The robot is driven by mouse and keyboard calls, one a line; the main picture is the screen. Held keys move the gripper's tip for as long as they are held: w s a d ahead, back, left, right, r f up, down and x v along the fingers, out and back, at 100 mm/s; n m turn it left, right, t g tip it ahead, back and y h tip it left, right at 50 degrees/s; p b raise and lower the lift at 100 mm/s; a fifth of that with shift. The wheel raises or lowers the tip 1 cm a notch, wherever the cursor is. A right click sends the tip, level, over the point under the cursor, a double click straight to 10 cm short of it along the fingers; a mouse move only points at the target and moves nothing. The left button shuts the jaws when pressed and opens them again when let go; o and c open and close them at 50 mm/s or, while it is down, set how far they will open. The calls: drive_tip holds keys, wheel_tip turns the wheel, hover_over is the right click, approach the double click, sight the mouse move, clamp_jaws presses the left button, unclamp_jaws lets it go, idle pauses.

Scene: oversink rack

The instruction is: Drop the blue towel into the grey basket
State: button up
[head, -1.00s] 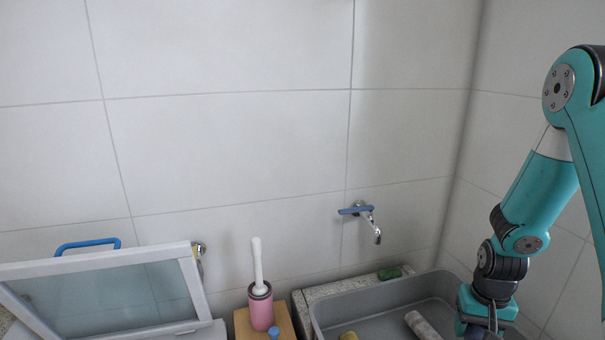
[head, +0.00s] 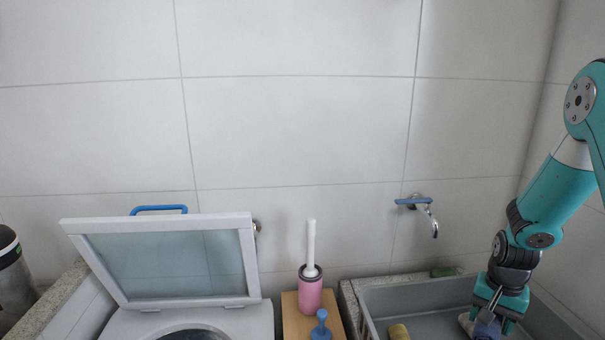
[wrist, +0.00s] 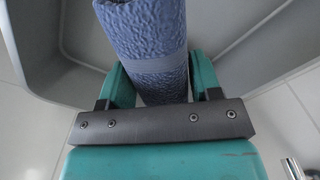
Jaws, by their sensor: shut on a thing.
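The blue towel (wrist: 148,45) is a rolled, textured cylinder in the wrist view. My gripper (wrist: 160,88) is shut around its near end, one finger on each side. In the head view my gripper (head: 490,324) points down at the lower right, over the grey sink basin, with a bit of the blue towel (head: 487,329) between its fingers. The towel's lower part is cut off by the picture edge there. I cannot make out a grey basket apart from the grey basin (head: 375,293).
A yellow roll (head: 399,332) and a whitish roll (head: 466,322) lie in the basin. A faucet (head: 420,205) hangs above it.

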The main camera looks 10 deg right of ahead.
drive_tip(key=shift+f, duration=0.15)
drive_tip(key=o, duration=1.1)
wheel_tip(320, 180, up, 18)
drive_tip(key=f+b, duration=0.1)
drive_tip(key=b, duration=0.2)
drive_tip(key=s+a+r+n+t+y+b, duration=0.1)
drive_tip(key=a+n, duration=0.3)
drive_tip(key=a, duration=0.5)
drive_tip(key=s+a+r+n+y, duration=0.1)
drive_tip(key=s+a+n, duration=0.15)
drive_tip(key=a, duration=0.55)
drive_tip(key=s+a+n, duration=0.3)
drive_tip(key=s+a, duration=0.1)
drive_tip(key=a, duration=0.1)
drive_tip(key=s+a+n+y, duration=0.1)
drive_tip(key=s+a+n, duration=0.3)
drive_tip(key=s+a, duration=0.1)
drive_tip(key=s+a+n+g+y+b, duration=0.1)
drive_tip(key=s+a+n, duration=0.2)
drive_tip(key=s+a, duration=0.2)
drive_tip(key=shift+a, duration=0.4)
